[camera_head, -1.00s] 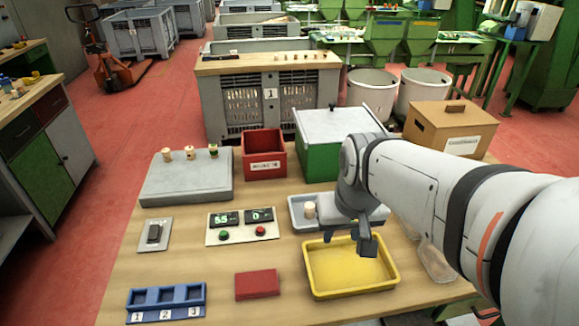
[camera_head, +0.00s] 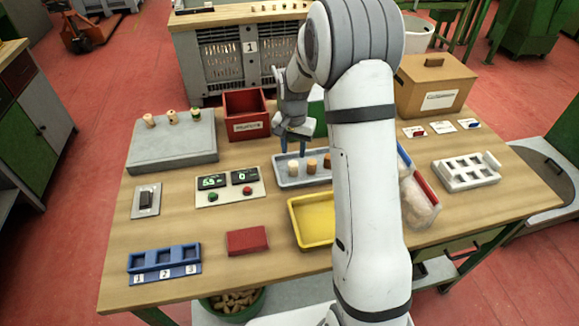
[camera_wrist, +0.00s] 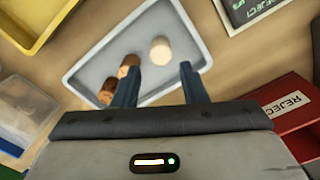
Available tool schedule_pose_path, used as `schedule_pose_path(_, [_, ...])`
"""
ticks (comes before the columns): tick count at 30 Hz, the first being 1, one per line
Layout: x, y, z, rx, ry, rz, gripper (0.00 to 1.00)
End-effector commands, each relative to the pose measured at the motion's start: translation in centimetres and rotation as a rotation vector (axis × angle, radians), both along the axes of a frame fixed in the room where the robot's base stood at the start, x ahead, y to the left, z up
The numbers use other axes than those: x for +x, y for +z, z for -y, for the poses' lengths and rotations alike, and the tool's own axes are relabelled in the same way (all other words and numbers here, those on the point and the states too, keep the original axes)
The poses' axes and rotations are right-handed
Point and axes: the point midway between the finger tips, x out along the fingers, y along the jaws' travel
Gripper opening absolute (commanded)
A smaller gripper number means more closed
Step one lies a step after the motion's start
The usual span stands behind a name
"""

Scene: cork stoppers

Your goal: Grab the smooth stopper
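In the wrist view the pale stopper (camera_wrist: 160,51) looks even and smooth. The two brown stoppers (camera_wrist: 128,66) look darker and mottled, close together on the left side of the tray (camera_wrist: 203,50). My gripper (camera_head: 292,143) is above the tray's back edge. In the wrist view my gripper (camera_wrist: 160,80) is open and empty, its left finger partly covering the brown stoppers. The pale stopper shows between and beyond the fingertips, apart from them.
A yellow tray (camera_head: 299,227) stands in front of the grey tray, partly hidden by my arm. A red reject bin (camera_head: 247,127) stands behind left. Several stoppers stand on a grey block (camera_head: 172,148) at left. A two-display panel (camera_head: 230,188) lies left of the tray.

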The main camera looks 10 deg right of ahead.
Motion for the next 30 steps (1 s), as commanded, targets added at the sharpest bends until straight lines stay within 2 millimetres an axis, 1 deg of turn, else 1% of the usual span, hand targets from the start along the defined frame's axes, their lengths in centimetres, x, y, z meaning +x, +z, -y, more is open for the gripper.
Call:
schedule_pose_path(3, [0.0,-1.3,0.0,0.0,-0.001,-0.004,0.39])
schedule_pose_path(8, [0.1,-2.9,0.1,0.0,-0.001,-0.004,0.39])
schedule_pose_path(15, [0.3,-6.1,0.2,0.0,-0.001,-0.004,0.39])
schedule_pose_path(18, [0.3,-6.9,0.2,0.0,-0.001,-0.002,0.39])
schedule_pose_path(26, [0.4,-7.2,0.2,0.001,-0.002,-0.001,0.38])
schedule_pose_path(30, [0.4,-7.1,0.2,0.001,-0.002,-0.001,0.26])
